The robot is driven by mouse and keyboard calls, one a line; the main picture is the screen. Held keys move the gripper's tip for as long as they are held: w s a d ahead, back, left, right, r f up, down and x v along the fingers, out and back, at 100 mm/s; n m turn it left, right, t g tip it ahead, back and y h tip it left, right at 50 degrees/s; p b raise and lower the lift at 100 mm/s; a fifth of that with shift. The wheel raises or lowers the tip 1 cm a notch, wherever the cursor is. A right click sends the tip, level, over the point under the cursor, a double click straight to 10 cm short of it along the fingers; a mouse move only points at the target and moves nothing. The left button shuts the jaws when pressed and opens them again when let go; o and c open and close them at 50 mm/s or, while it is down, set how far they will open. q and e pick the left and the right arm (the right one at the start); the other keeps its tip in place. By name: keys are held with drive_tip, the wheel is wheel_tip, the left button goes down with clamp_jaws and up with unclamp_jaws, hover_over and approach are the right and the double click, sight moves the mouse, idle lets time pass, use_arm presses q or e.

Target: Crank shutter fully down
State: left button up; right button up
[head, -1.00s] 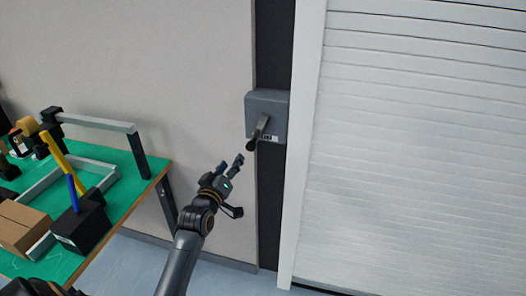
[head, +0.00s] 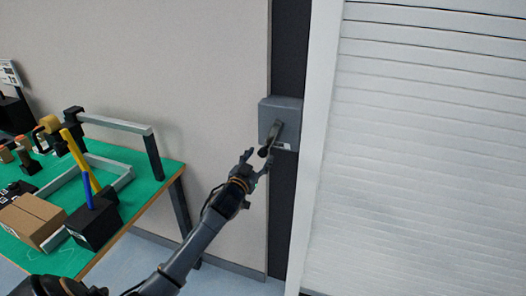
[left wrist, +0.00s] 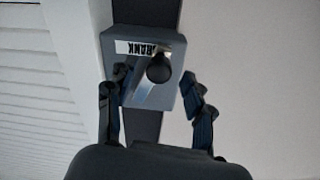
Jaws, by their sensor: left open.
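The grey crank box (head: 283,112) is mounted on a dark post beside the shutter. Its crank arm points down and a little left, ending in a dark knob (head: 264,152). The white slatted shutter (head: 430,150) fills the right of the head view. My left gripper (head: 258,157) is open, with its fingers close to the knob. In the left wrist view the box (left wrist: 142,75) appears upside down with a "CRANK" label, and the knob (left wrist: 159,68) lies between and beyond the open fingers. I cannot tell whether they touch it. The shutter's lower edge is out of view. My right gripper is not in view.
A green-topped table (head: 150,168) stands at the left, holding a cardboard box (head: 32,220), a black holder (head: 93,224) with blue and yellow handles, and a grey metal frame (head: 110,122). The wall between table and post is bare.

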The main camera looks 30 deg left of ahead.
sight(261, 154)
use_arm(q)
drive_tip(key=shift+w+a, duration=0.15)
drive_tip(key=shift+w, duration=0.75)
drive_tip(key=shift+w+a, duration=0.15)
drive_tip(key=shift+w, duration=0.7)
clamp_jaws()
